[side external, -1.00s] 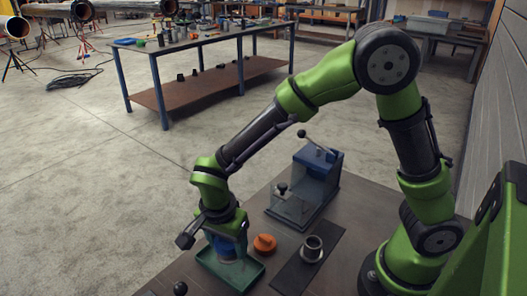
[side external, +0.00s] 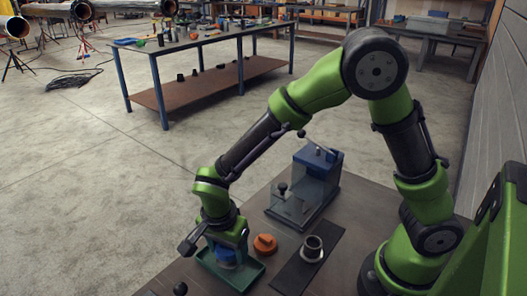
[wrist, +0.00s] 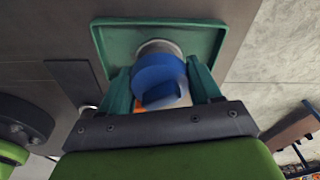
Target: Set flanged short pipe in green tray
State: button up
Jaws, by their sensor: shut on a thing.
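The green tray (side external: 255,274) lies on the bench, below my gripper (side external: 225,247). My gripper is shut on a blue-capped part (side external: 226,259); its round blue cap (wrist: 160,75) shows between the teal fingers in the wrist view. A pale grey rim (wrist: 158,47) shows beyond the cap, over the tray floor. The part is within the tray's outline, low; I cannot tell whether its base touches the floor. A separate grey flanged short pipe (side external: 312,247) stands upright on the dark mat, to the right of the tray.
An orange knobbed piece (side external: 265,243) sits between tray and mat. Behind them stands a clear box with a blue block and lever (side external: 305,185). A black ball knob (side external: 180,288) is at the front left. The mat (side external: 292,276) has bare room in front of the pipe.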

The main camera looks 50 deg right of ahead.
jog(key=shift+f, duration=0.75)
dwell(0.3)
jog(key=o, duration=1.4)
jog(key=shift+c, duration=0.2)
jog(key=shift+r, duration=3.55)
